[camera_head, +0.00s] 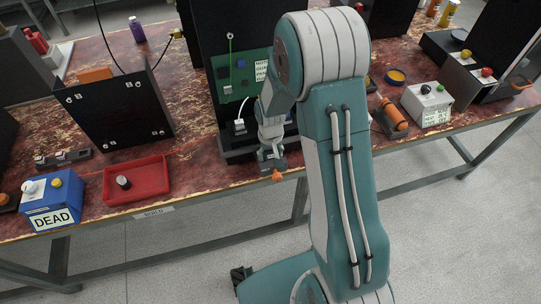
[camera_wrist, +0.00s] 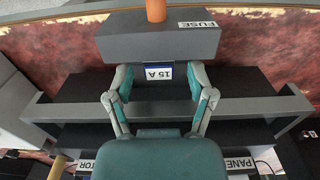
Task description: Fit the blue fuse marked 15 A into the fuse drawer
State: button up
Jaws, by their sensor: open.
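The blue fuse (camera_wrist: 158,72) shows its white 15 A label in the wrist view. It sits against the near edge of the grey fuse drawer (camera_wrist: 130,42), marked FUSE; I cannot tell how deep it is seated. The drawer's orange knob (camera_wrist: 156,10) shows at the top of that view and at the table's front edge in the head view (camera_head: 277,176). My gripper (camera_wrist: 158,82) is open, its two fingers spread on either side of the fuse with gaps to it. In the head view my gripper (camera_head: 271,158) is over the drawer, and the fuse is hidden.
A black panel with a green board (camera_head: 236,75) stands behind my gripper. Left are a red tray (camera_head: 150,190) holding a dark knob and a blue box (camera_head: 58,203) marked DEAD. Right are an orange cylinder (camera_head: 394,115) and a white button box (camera_head: 426,103).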

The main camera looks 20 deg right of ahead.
aim_at(270, 156)
jog(key=s+r+t, duration=0.1)
jog(key=s+r, duration=0.3)
jog(key=r, duration=0.8)
jog(key=s+r+t, duration=0.1)
jog(key=s+r, duration=0.2)
jog(key=r, duration=0.9)
jog(key=s+r+t, duration=0.1)
jog(key=s+r, duration=0.2)
jog(key=s, duration=0.4)
jog(key=s+r+t, duration=0.2)
jog(key=s+r, duration=0.1)
jog(key=s, duration=0.4)
jog(key=shift+r+t, duration=0.3)
jog(key=shift+r, duration=0.05)
jog(key=shift+w, duration=0.1)
jog(key=shift+c, duration=0.3)
